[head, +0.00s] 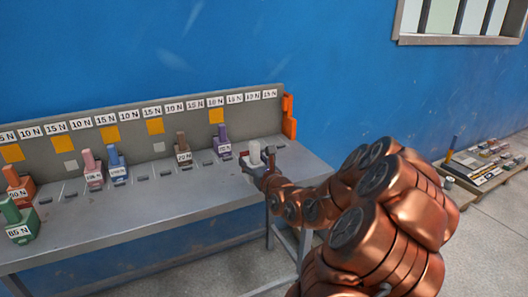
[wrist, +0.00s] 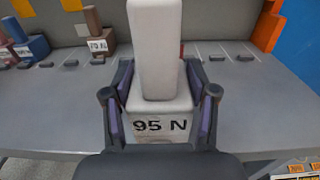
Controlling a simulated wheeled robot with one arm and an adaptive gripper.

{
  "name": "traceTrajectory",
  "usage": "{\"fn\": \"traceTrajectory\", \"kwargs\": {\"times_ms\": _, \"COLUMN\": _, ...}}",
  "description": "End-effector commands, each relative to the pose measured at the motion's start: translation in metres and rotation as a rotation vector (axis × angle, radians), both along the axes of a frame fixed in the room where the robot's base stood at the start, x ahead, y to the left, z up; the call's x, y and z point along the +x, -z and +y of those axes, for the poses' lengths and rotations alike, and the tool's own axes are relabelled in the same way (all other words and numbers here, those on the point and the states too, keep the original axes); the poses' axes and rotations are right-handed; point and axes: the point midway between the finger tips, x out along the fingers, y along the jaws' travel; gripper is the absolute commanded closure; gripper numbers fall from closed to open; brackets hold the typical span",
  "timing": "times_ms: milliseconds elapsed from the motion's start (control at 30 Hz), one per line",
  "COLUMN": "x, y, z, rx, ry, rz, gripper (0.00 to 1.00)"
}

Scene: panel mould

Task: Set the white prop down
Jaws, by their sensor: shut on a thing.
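The white prop (wrist: 155,52) is a block with a tall upright post and a "95 N" label on its base. In the wrist view my gripper (wrist: 160,103) has a dark finger on each side of it and is shut on it. In the head view the white prop (head: 255,153) shows at the right end of the grey bench (head: 160,205), upright, with my gripper (head: 260,168) partly hiding it. I cannot tell whether its base touches the bench top. The surface under it is hidden.
Other props stand on the bench: purple (head: 221,141), brown (head: 182,148), blue (head: 115,163), pink (head: 92,170), orange (head: 17,188) and green (head: 17,222). Small dark slots line the bench. An orange bracket (head: 289,117) stands at the right end. A pallet (head: 488,168) lies on the floor.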

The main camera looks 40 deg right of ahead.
Motion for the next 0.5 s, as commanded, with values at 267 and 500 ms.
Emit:
{"fn": "traceTrajectory", "kwargs": {"times_ms": 267, "x": 0.007, "y": -0.007, "z": -0.007, "rx": 0.009, "ry": -0.009, "rz": -0.007, "gripper": 0.94}}
{"fn": "traceTrajectory", "kwargs": {"times_ms": 500, "x": 0.011, "y": -0.006, "z": -0.015, "rx": 0.009, "ry": -0.006, "rz": -0.008, "gripper": 0.94}}
